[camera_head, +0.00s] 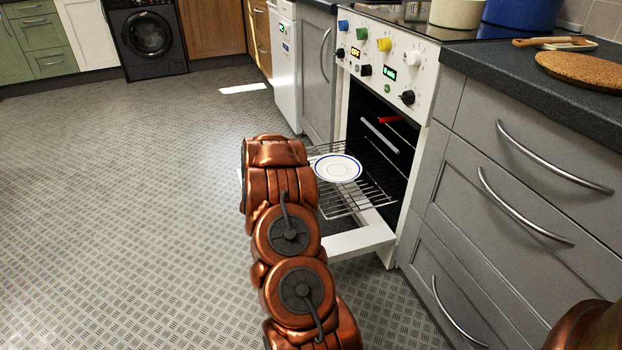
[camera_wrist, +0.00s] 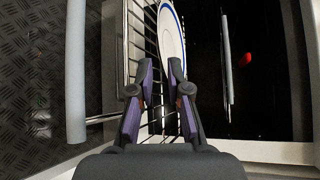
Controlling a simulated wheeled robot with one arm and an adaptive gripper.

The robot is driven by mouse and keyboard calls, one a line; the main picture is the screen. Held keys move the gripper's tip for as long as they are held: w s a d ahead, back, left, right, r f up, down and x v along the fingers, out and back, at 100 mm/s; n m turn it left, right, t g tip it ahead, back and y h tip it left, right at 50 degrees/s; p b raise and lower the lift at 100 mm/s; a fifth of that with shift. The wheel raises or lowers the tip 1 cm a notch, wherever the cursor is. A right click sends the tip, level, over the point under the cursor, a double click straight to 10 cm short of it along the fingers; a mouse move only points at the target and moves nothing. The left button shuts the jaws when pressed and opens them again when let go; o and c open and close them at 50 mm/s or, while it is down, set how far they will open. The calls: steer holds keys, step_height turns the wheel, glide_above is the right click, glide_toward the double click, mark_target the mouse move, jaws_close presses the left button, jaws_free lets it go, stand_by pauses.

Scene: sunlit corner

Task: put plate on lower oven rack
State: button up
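The white plate (camera_head: 338,168) with a blue rim line lies on a wire rack (camera_head: 345,207) that sticks out of the open oven (camera_head: 385,122). The wrist view shows the plate (camera_wrist: 172,38) over the rack's wires (camera_wrist: 137,35). My gripper (camera_wrist: 162,68) is open, with a gap between its fingertips. The right fingertip overlaps the plate's near edge in the picture; I cannot tell whether it touches. In the head view my arm hides the gripper. Whether this rack is the lower one is not clear.
The open oven door (camera_head: 350,241) lies low under the rack. A pale bar (camera_head: 380,135) and a red piece (camera_head: 390,119) show inside the oven. Grey drawers (camera_head: 520,200) with bar handles stand close on the right. The floor (camera_head: 130,200) at left is clear.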

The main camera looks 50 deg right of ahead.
steer(key=shift+v, duration=1.2)
